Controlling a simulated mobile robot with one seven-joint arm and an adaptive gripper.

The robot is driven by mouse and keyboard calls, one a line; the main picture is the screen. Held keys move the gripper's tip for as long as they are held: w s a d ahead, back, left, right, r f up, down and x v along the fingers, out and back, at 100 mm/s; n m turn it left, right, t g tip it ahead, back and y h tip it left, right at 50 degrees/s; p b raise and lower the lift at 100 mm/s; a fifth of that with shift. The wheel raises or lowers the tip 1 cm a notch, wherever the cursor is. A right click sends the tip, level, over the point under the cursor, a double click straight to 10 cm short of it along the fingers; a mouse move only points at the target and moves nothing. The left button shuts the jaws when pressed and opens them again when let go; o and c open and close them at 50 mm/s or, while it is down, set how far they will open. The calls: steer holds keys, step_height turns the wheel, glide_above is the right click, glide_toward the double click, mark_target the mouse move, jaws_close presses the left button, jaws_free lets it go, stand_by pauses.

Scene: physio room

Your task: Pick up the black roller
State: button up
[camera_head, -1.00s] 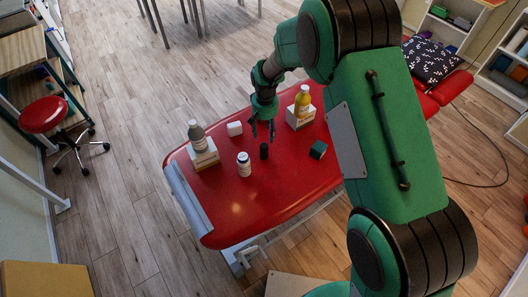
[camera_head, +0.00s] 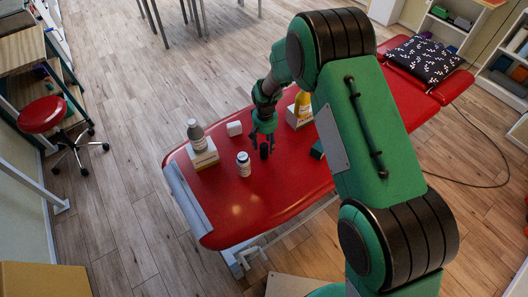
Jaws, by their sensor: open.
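The black roller (camera_head: 264,151) is a small dark upright cylinder on the red treatment table (camera_head: 235,212). It is partly hidden by my gripper. My gripper (camera_head: 263,148) is open and points down, with its fingers at or around the roller. I cannot tell whether the fingers touch it.
Near the roller stand a white pill bottle (camera_head: 243,164), a white block (camera_head: 234,129), a grey bottle (camera_head: 196,134) on a white box (camera_head: 204,155), a yellow bottle (camera_head: 302,104) on another box, and a dark green cube (camera_head: 317,150).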

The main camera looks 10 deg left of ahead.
mark_target(264, 151)
steer(key=shift+f, duration=0.1)
steer(key=shift+s+a+f+b, duration=0.15)
steer(key=shift+f+b, duration=0.45)
steer(key=shift+f, duration=1.9)
steer(key=c, duration=1.3)
